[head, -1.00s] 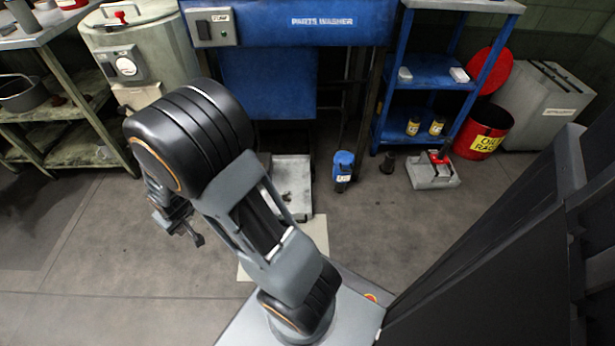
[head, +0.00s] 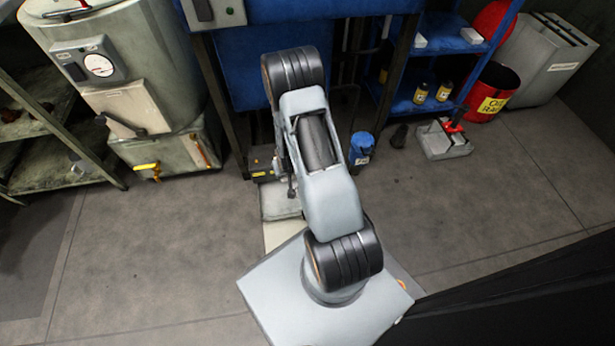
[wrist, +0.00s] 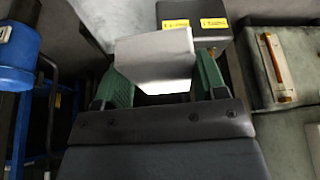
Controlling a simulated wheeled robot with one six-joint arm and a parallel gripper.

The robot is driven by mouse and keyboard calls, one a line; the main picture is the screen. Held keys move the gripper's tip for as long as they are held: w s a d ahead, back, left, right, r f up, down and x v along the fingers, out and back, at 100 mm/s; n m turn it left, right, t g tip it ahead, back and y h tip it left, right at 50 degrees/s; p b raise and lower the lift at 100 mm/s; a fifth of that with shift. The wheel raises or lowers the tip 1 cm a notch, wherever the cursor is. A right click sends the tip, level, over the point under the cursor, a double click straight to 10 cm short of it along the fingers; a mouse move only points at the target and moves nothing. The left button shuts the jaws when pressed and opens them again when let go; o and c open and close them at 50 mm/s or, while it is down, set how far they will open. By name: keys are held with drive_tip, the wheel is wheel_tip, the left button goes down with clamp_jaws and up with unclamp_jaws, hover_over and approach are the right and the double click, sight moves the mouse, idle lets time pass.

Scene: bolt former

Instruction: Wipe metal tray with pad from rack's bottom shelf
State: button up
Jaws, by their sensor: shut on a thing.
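My gripper (wrist: 163,80) has green fingers and is shut on a pale, block-shaped pad (wrist: 155,55) in the wrist view. The light grey metal tray (head: 280,205) lies on the floor in front of the parts washer in the head view. My arm covers the tray's right and far parts. In the head view my arm hides the pad and most of my gripper. I cannot tell whether the pad touches the tray.
A dark box with yellow labels (head: 262,163) stands behind the tray. A blue can (head: 361,148) and a dark cup (head: 399,136) stand to the right. The blue rack (head: 402,106) holds cans and white blocks. Open floor (head: 165,250) lies left.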

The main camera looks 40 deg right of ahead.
drive_tip(key=shift+w+d+f+m+g+h+b, duration=0.15)
drive_tip(key=shift+d+f+m+b, duration=0.45)
drive_tip(key=shift+d+f, duration=2.1)
drive_tip(key=shift+w+d+f+m+g+h+b, duration=0.2)
drive_tip(key=shift+d+f+b, duration=0.75)
drive_tip(key=shift+f, duration=3.6)
drive_tip(key=shift+w+d+f+m+t+h+b, duration=0.1)
drive_tip(key=shift+w+d+f+m+b, duration=0.25)
drive_tip(key=shift+d+f+b, duration=2.1)
drive_tip(key=a+f+p, duration=0.1)
drive_tip(key=f+p, duration=0.1)
drive_tip(key=p, duration=0.1)
drive_tip(key=shift+s+a+f, duration=0.1)
drive_tip(key=shift+a+f, duration=0.05)
drive_tip(key=shift+a, duration=0.2)
drive_tip(key=shift+f, duration=0.7)
drive_tip(key=shift+a, duration=0.1)
drive_tip(key=shift+w+a+r, duration=0.1)
drive_tip(key=shift+w+a, duration=0.35)
drive_tip(key=shift+a, duration=0.35)
drive_tip(key=shift+w+a, duration=0.4)
drive_tip(key=shift+a, duration=0.4)
drive_tip(key=shift+w+a, duration=0.45)
drive_tip(key=shift+a, duration=0.4)
drive_tip(key=shift+w+a, duration=0.4)
drive_tip(key=shift+a, duration=0.45)
drive_tip(key=shift+f, duration=0.2)
